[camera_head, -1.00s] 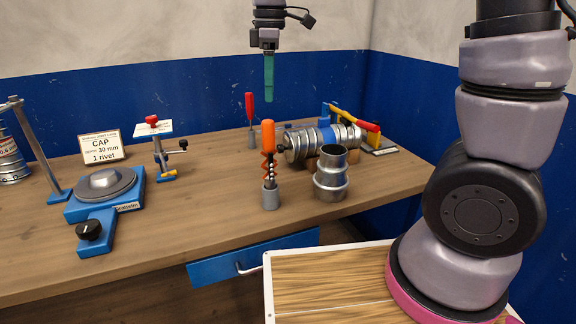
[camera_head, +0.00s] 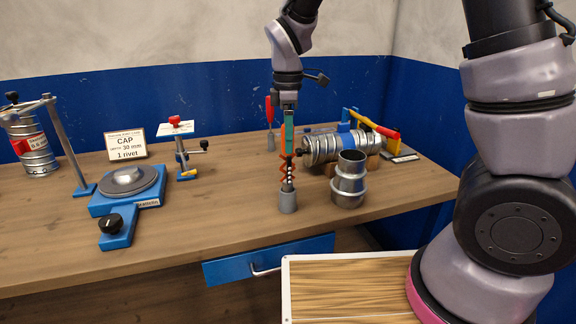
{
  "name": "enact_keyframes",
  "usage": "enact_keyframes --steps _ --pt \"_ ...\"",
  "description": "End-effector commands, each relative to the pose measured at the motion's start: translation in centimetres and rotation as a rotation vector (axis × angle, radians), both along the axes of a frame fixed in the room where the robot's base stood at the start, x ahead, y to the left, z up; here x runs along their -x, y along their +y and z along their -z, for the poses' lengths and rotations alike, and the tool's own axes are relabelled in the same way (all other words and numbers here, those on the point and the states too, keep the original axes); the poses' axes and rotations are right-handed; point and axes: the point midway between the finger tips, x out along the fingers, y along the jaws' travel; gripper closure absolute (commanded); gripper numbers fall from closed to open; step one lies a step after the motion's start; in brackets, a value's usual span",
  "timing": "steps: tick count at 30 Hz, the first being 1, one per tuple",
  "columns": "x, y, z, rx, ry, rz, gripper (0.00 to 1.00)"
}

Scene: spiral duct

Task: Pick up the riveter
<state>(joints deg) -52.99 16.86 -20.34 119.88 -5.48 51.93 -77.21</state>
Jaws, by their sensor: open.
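The riveter (camera_head: 287,172), with an orange folding-link body and dark shaft, stands upright in a grey cup-shaped holder (camera_head: 288,202) near the front of the workbench. My gripper (camera_head: 288,150) points straight down at it, its green fingers lined up with the upper part of the riveter. The fingers hide the orange handle, so I cannot tell whether they touch it or are around it. The gripper is open.
A metal collar (camera_head: 349,180) stands close right of the riveter. Behind are a clamped duct (camera_head: 335,146) and a red-handled tool (camera_head: 270,118). A blue turntable (camera_head: 128,190) and small stand (camera_head: 182,150) are left. The bench front between is clear.

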Motion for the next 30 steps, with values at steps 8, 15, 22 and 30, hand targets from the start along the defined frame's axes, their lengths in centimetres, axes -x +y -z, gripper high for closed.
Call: enact_keyframes --steps 8,15,22,30 --pt "0.0 0.0 0.2 -0.001 -0.001 0.001 0.33" --pt "0.0 0.0 0.2 -0.001 -0.001 0.001 1.00" --pt "-0.1 0.0 0.1 -0.002 -0.002 0.001 1.00" --pt "-0.2 0.0 -3.6 -0.005 -0.005 0.002 1.00"
